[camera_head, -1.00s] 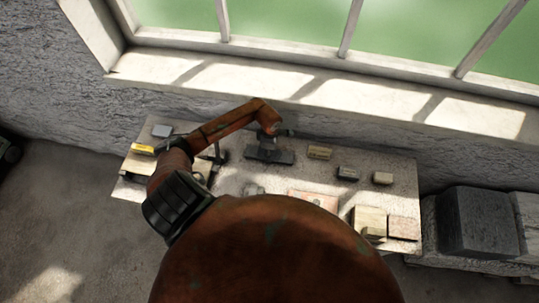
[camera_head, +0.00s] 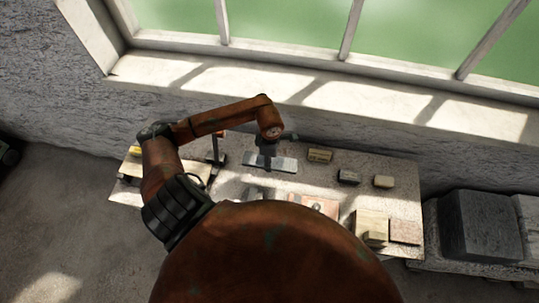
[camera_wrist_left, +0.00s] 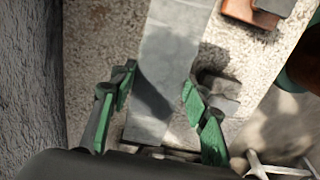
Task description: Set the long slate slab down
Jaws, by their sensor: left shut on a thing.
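The long slate slab (camera_head: 284,165) is a flat grey bar at the back middle of the worktable, lying roughly along its length in the head view. My left gripper (camera_head: 267,160) comes down over its middle from above. In the left wrist view the slab (camera_wrist_left: 180,35) runs between the green-padded fingers of my left gripper (camera_wrist_left: 158,80), which is shut on it. A shadow falls across its face. I cannot tell whether the slab touches the tabletop. My right gripper is in neither view.
A reddish piece (camera_wrist_left: 250,12) lies beside the slab. The window wall stands behind.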

